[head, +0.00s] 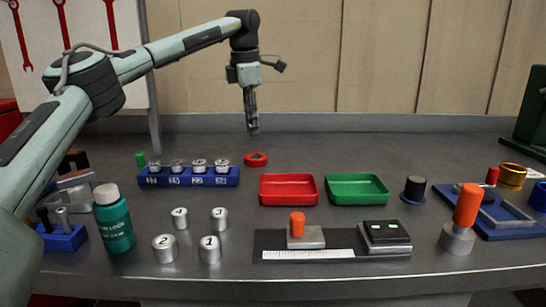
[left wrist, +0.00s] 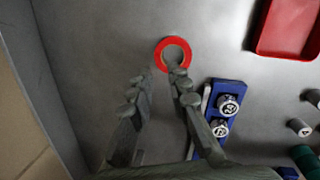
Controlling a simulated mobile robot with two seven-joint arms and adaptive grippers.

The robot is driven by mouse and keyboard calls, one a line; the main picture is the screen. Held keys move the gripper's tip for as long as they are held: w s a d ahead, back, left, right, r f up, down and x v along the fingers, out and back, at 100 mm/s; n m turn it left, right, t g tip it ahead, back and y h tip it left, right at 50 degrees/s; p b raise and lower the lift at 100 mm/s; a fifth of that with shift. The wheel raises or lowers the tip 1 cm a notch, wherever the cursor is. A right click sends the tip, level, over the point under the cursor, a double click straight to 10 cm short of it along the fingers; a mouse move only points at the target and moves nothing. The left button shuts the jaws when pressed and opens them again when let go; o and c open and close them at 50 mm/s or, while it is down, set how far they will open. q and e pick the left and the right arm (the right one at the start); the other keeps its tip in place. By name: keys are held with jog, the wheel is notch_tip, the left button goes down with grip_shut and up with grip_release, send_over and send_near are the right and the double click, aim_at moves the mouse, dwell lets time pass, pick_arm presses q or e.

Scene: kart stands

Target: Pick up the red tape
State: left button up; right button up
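The red tape (head: 256,163) is a small roll lying flat on the grey bench, just right of the blue rack behind the trays. It also shows as a red ring in the left wrist view (left wrist: 158,49). My left gripper (head: 252,130) hangs pointing down above the bench, over and slightly left of the tape, apart from it. In the left wrist view its two fingers (left wrist: 163,74) are spread with nothing between them. The right fingertip overlaps the ring's near edge in that view. My right gripper is in neither view.
The blue rack (head: 190,181) with several numbered metal cylinders stands left of the tape. A red tray (head: 289,202) and a green tray (head: 357,202) lie in front and to the right. The bench behind and right of the tape is clear up to the back wall.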

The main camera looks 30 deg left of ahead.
aim_at(253, 154)
pick_arm(q)
jog(key=f, duration=0.5)
jog(key=w+f, duration=0.1)
jog(key=f, duration=0.1)
jog(key=shift+a+f, duration=0.25)
jog(key=shift+a, duration=0.05)
jog(key=shift+c, duration=0.4)
grip_shut()
